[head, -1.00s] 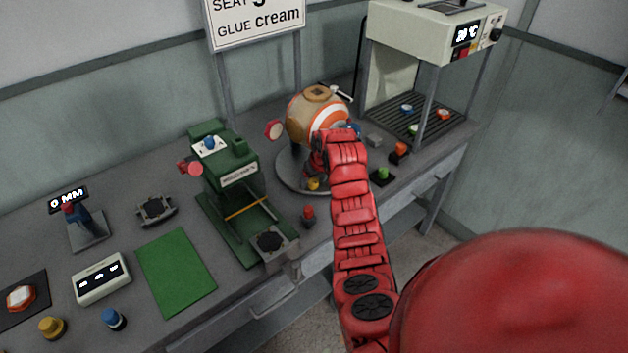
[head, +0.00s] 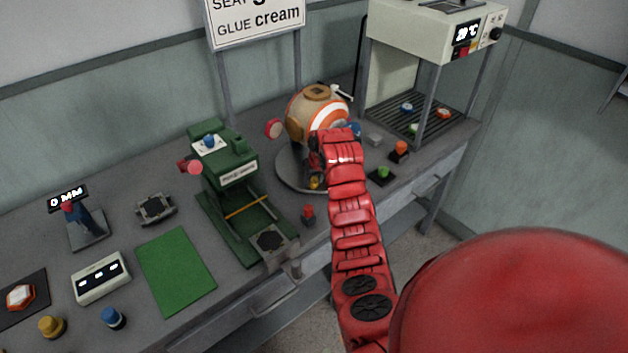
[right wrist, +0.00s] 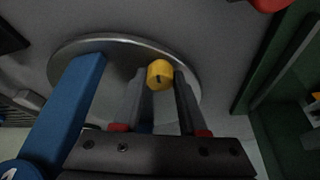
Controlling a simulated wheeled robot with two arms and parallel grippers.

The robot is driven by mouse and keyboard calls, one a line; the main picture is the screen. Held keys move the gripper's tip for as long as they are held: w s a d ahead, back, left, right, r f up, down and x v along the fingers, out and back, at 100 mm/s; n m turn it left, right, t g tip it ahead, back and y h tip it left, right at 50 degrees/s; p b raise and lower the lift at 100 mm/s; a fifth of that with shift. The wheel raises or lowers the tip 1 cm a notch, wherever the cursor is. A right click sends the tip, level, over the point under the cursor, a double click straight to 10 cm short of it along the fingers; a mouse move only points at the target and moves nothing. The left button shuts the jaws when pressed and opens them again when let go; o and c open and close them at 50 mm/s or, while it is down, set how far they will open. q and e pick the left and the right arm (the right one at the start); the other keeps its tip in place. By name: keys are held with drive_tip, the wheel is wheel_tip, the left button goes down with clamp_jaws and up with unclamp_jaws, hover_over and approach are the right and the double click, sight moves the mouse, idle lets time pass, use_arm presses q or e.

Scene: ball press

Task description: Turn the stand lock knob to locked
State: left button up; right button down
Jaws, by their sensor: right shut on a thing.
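The yellow knob (head: 314,183) sits at the front of the round grey stand base (head: 288,178), under the striped orange, white and tan ball (head: 305,115). My right gripper (head: 317,172) reaches down to the knob, and my red arm hides part of the ball and base. In the right wrist view the yellow knob (right wrist: 160,74) with a dark mark on its face is between the two fingertips (right wrist: 160,80), and the gripper is shut on it. The metal disc of the base (right wrist: 75,45) lies behind. My left gripper is not in view.
A green press (head: 236,175) stands left of the stand. A red-topped knob (head: 308,213) is in front. An oven-like unit (head: 425,25) with a rack stands at the right. A green button (head: 382,174) and an orange one (head: 399,148) lie right of my arm.

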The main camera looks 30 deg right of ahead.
drive_tip(key=m+b, duration=0.1)
drive_tip(key=m, duration=0.1)
drive_tip(key=m+h+b, duration=0.1)
drive_tip(key=m, duration=0.1)
drive_tip(key=shift+a+f+h, duration=0.1)
drive_tip(key=shift+f+h, duration=0.1)
drive_tip(key=shift+h, duration=0.1)
drive_tip(key=m+g+b, duration=0.1)
drive_tip(key=m+b, duration=0.2)
drive_tip(key=m+g+h+b, duration=0.1)
drive_tip(key=m+b, duration=0.2)
drive_tip(key=shift+w+a+b, duration=0.15)
drive_tip(key=shift+w+b, duration=0.05)
drive_tip(key=shift+b, duration=0.2)
drive_tip(key=shift+m+g+h+b, duration=0.3)
drive_tip(key=shift+m+g+b, duration=0.3)
drive_tip(key=shift+m, duration=0.5)
drive_tip(key=shift+r+m+g+b, duration=0.25)
drive_tip(key=shift+m+b, duration=0.4)
drive_tip(key=shift+m, duration=0.75)
drive_tip(key=shift+f+m+g, duration=0.1)
drive_tip(key=shift+m+g, duration=0.15)
drive_tip(key=shift+m, duration=0.05)
drive_tip(key=shift+c, duration=2.3)
unclamp_jaws()
drive_tip(key=shift+w, duration=0.1)
drive_tip(key=shift+b, duration=0.3)
